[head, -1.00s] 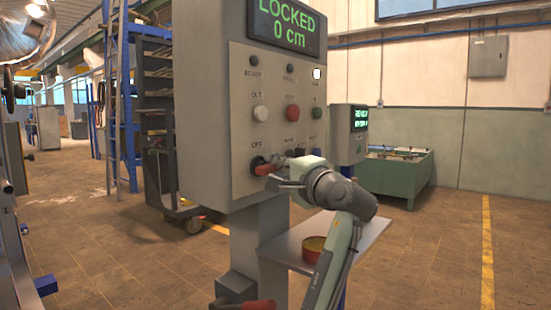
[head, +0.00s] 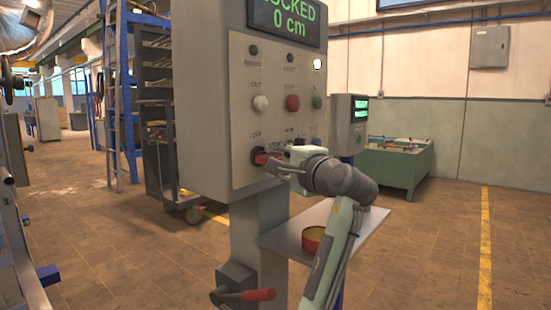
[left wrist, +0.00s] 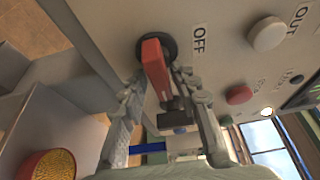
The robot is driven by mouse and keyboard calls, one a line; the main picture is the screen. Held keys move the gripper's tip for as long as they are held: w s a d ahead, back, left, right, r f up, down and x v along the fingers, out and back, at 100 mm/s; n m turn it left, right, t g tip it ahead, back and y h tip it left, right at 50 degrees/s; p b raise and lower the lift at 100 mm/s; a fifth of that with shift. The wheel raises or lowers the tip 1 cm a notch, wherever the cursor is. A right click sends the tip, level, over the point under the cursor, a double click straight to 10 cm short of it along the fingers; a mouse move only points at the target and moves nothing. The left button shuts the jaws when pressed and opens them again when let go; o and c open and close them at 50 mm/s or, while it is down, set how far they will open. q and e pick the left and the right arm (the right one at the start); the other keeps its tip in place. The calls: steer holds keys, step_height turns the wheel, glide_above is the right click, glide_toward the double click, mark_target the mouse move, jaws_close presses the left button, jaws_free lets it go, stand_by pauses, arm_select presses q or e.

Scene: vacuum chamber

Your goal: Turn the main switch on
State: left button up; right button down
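The main switch is a red handle on a black round base (head: 259,157), low on the grey control panel, beside the label OFF. In the head view the handle points right, toward my gripper. My left gripper (head: 279,165) reaches it from the right. In the left wrist view the red handle (left wrist: 155,62) stands between the two fingers of my left gripper (left wrist: 160,84). The fingertips flank it closely and look open; firm contact does not show. The label OFF (left wrist: 198,40) is beside the base. My right gripper is not in view.
The panel (head: 207,100) carries white (head: 260,103), red (head: 293,103) and green (head: 317,102) buttons, a lit lamp (head: 317,63) and a display reading 0 cm (head: 285,20). Below are a shelf (head: 283,240) with a red round container (head: 312,237) and a red-handled lever (head: 258,295).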

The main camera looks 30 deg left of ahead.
arm_select(q)
steer(key=shift+r, duration=0.1)
steer(key=v, duration=1.2)
stand_by(0.4)
